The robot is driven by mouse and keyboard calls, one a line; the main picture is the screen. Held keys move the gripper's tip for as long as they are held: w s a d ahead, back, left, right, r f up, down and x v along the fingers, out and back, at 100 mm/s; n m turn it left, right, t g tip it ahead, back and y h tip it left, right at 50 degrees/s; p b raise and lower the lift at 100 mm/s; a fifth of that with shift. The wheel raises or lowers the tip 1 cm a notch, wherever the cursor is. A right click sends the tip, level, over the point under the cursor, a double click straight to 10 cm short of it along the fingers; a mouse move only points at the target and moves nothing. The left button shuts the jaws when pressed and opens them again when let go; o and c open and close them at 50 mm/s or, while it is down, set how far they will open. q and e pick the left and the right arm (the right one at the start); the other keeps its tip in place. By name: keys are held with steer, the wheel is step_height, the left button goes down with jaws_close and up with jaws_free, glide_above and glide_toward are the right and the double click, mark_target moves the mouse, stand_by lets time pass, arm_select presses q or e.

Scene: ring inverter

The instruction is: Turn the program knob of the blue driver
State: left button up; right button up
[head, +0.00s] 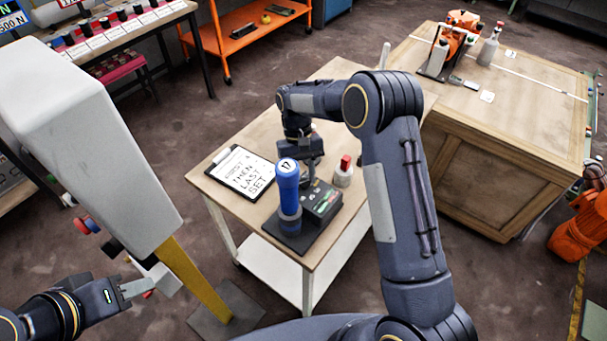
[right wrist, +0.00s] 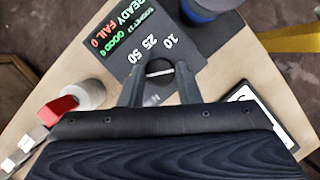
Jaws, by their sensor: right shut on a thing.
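The blue driver (head: 288,185) stands upright on a dark base on the small table, its top marked 17. Its dark control box (head: 321,205) sits beside it. In the right wrist view the box face (right wrist: 118,38) shows green and red text and the marks 10, 25 and 50. The program knob (right wrist: 159,68), with a pale bar across it, lies between the fingertips of my right gripper (right wrist: 160,72). That gripper is shut on the knob; its fingers partly hide the knob's sides. My left gripper (head: 135,288) is low at the left, away from the table; its jaw gap is unclear.
A clipboard (head: 243,172) lies left of the driver on the table (head: 325,135). A pale bottle with a red cap (head: 344,172) stands right of the control box. A white box-shaped part on a yellow post (head: 190,280) stands between my left arm and the table.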

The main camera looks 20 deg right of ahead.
steer(key=o, duration=1)
steer(key=shift+c, duration=0.2)
steer(key=shift+w+r, duration=0.1)
steer(key=b+v, duration=0.1)
steer(key=v, duration=0.6)
steer(key=shift+r, duration=0.35)
steer(key=shift+w, duration=0.1)
